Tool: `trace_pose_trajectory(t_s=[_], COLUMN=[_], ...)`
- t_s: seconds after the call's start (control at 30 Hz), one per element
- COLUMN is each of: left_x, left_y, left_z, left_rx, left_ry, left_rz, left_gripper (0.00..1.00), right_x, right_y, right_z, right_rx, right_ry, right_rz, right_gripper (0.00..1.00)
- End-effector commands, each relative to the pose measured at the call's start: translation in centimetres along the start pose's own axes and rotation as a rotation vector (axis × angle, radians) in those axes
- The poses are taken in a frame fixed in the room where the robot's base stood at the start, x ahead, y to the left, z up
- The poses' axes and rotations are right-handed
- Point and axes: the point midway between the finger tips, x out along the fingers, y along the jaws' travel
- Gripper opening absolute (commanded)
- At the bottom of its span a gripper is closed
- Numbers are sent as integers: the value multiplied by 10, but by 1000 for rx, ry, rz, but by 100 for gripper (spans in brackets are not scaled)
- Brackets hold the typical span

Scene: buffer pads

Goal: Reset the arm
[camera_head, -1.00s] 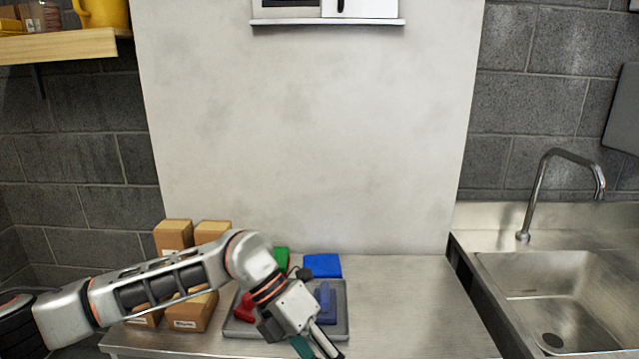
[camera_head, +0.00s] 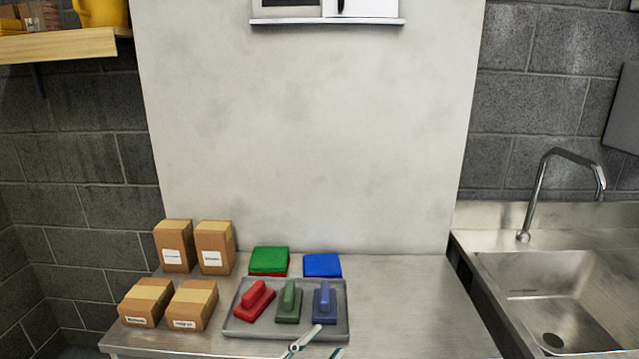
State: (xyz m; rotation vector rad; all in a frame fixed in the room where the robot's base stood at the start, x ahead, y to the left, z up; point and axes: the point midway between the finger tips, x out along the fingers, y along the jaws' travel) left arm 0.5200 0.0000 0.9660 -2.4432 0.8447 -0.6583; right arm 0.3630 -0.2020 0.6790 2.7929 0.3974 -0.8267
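Only a small part of my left gripper (camera_head: 313,342) shows, at the bottom edge of the head view, in front of the grey tray. It appears as a pale finger-like piece with teal edges, and its opening is unclear. The rest of my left arm is out of view. My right gripper is not in view. No object shows in the visible part of the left gripper.
The grey tray (camera_head: 240,327) holds red (camera_head: 256,300), green (camera_head: 289,302) and blue (camera_head: 325,303) handled blocks. Behind it lie a green pad (camera_head: 269,260) on a red one and a blue pad (camera_head: 322,265). Several cartons (camera_head: 193,305) stand left. The counter's right is clear, beside a sink (camera_head: 555,290).

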Motion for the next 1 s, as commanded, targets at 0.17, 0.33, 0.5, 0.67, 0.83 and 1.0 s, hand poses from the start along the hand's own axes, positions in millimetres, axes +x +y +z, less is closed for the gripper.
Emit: trace_pose_trajectory(t_s=[0.17,0.33,0.5,0.67,0.83,1.0], left_x=[-87,-184,-269,-314,-323,-323], left_y=[12,40,69,85,88,88], left_z=[90,150,178,187,188,188], left_rx=[-199,-351,-463,-517,-530,-530], left_ry=[-353,-648,-871,-981,-1004,-1004], left_rz=[-100,-149,-168,-173,-173,-173], left_gripper=[33,33,33,33,33,33], right_x=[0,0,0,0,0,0], right_y=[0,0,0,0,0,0], right_z=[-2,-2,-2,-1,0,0], right_rx=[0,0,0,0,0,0], right_ry=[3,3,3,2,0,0], right_rz=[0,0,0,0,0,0], right_gripper=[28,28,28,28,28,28])
